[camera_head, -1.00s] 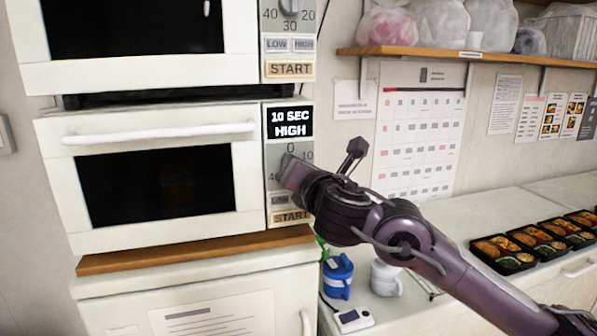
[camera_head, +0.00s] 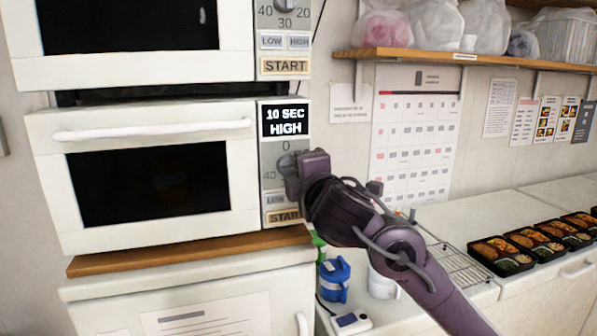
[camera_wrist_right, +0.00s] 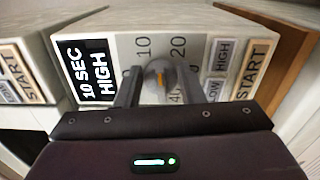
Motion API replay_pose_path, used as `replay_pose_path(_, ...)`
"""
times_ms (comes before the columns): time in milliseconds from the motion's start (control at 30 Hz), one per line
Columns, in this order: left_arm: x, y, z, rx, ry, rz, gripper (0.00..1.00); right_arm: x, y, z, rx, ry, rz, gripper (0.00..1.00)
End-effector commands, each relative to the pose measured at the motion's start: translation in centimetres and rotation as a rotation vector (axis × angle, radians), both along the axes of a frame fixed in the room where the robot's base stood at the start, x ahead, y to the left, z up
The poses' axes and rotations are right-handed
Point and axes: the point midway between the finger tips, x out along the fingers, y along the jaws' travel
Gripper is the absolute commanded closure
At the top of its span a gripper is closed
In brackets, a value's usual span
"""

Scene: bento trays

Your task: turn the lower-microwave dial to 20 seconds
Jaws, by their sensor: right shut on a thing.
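The lower microwave (camera_head: 50,190) is white with a dark window door, which is closed. Its display (camera_head: 286,121) reads 10 SEC HIGH, and the display also shows in the right wrist view (camera_wrist_right: 85,70). My right gripper (camera_head: 297,174) is at the control panel and hides much of the dial area in the head view. In the right wrist view my right gripper (camera_wrist_right: 158,84) has its fingers on either side of the dial (camera_wrist_right: 157,72) and is shut on it. The marks 10, 20 and 40 show around the dial. My left gripper is out of view.
The upper microwave (camera_head: 235,68) sits above, with its own START button. A wooden board (camera_head: 190,249) lies under the lower microwave.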

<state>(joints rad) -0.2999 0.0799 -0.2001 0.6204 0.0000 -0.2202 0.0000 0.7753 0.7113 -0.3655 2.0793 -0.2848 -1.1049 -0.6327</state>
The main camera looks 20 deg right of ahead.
Motion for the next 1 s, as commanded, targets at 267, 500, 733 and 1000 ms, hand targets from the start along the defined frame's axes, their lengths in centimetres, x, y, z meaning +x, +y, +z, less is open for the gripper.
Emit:
replay_pose_path(267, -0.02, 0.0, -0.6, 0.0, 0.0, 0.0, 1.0, 0.02, 0.05, -0.56, 0.26, -0.014, 0.001, 0.88)
replay_pose_path(500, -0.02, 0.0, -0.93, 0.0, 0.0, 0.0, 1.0, 0.03, 0.11, -0.74, 0.437, -0.026, 0.0, 0.88)
replay_pose_path(733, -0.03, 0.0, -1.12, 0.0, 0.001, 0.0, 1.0, 0.03, 0.15, -0.87, 0.546, -0.033, -0.001, 0.88)
replay_pose_path(1000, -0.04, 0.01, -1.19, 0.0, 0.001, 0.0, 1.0, 0.03, 0.2, -0.9, 0.599, -0.035, -0.001, 0.88)
